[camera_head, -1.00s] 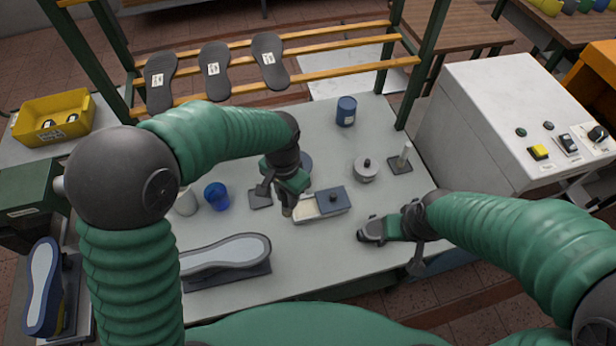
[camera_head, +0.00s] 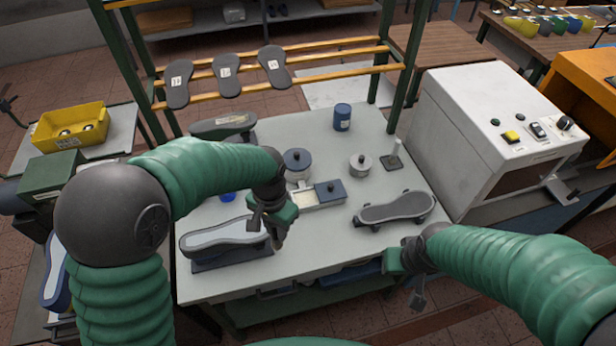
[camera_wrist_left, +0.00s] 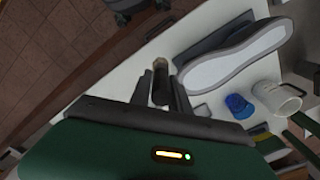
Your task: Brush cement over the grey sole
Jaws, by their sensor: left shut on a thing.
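A shoe last lies sole up at the front left of the table, its light grey sole (camera_head: 220,236) facing up with a grey rim. The sole also shows in the left wrist view (camera_wrist_left: 235,62). My left gripper (camera_head: 278,228) is just right of its toe end, shut on a brush (camera_wrist_left: 160,68) that points down. I cannot tell whether the brush touches anything. An open cement tray (camera_head: 303,199) with a blue lid part (camera_head: 330,190) sits behind the gripper. My right gripper (camera_head: 408,266) is over the front right table edge; its jaws are unclear.
Another grey sole piece (camera_head: 395,208) rests on a stand at the right. A blue lidded pot (camera_head: 297,161), a grey lidded pot (camera_head: 360,165) and a blue can (camera_head: 342,117) stand behind. The table's front middle is clear.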

